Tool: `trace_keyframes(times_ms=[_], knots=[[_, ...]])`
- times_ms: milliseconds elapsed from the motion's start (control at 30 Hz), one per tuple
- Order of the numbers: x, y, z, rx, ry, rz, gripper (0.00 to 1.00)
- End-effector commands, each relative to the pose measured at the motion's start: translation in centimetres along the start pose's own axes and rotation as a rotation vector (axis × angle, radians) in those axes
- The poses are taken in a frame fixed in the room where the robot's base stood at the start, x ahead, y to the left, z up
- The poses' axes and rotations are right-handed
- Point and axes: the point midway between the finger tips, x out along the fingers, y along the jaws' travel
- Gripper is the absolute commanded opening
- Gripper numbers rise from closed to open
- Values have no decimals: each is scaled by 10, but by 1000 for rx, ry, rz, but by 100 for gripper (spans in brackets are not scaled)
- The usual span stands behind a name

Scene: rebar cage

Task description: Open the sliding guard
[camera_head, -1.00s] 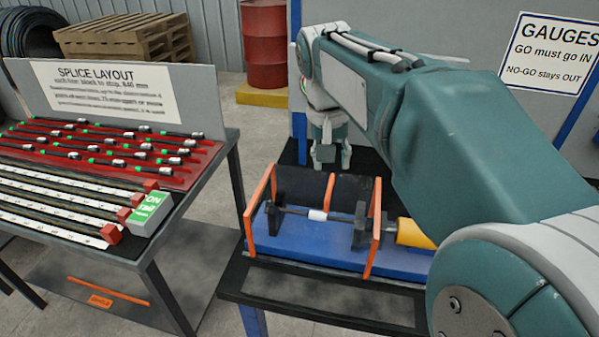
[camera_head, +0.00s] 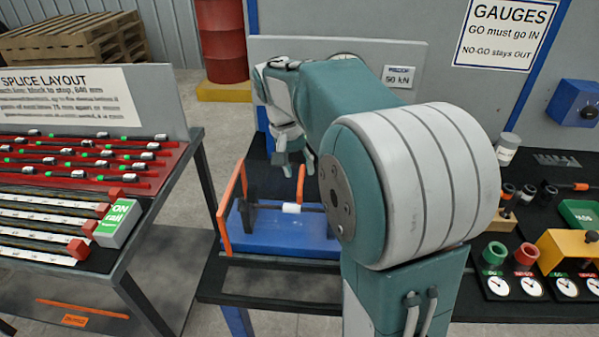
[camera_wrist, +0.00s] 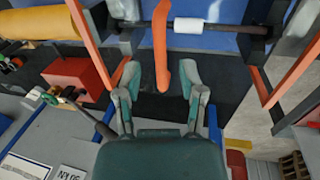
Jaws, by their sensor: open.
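The guard's orange framework stands over a blue bed (camera_head: 275,238), with an orange post (camera_head: 232,205) at the left and another orange upright (camera_head: 300,187) near the middle. A dark bar with a white sleeve (camera_head: 291,208) lies within it. My gripper (camera_head: 296,163) is above the rear of the fixture, pointing down. In the wrist view my gripper (camera_wrist: 160,84) is open, with an orange upright (camera_wrist: 161,45) showing in line with the gap between its fingers. Contact cannot be told. My arm hides the fixture's right end in the head view.
The splice layout table (camera_head: 150,235) stands at the left, with red-trayed bars. Gauges (camera_head: 525,255) and a yellow block (camera_head: 568,250) are on the bench at the right. A red drum (camera_head: 221,40) is farther back.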

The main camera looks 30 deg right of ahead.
Motion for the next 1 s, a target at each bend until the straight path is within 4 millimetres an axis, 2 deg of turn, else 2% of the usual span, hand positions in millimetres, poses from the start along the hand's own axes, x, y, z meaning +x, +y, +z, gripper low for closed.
trace_keyframes(times_ms=[167,433,467,500,567,867,1000], knots=[[15,0,0,0,0,0,51],[16,0,0,0,1,-1,51],[16,0,0,0,1,-1,42],[16,0,0,0,1,-1,24],[16,0,0,0,1,-1,0],[17,1,0,0,0,-1,0],[19,12,0,2,-1,0,0]])
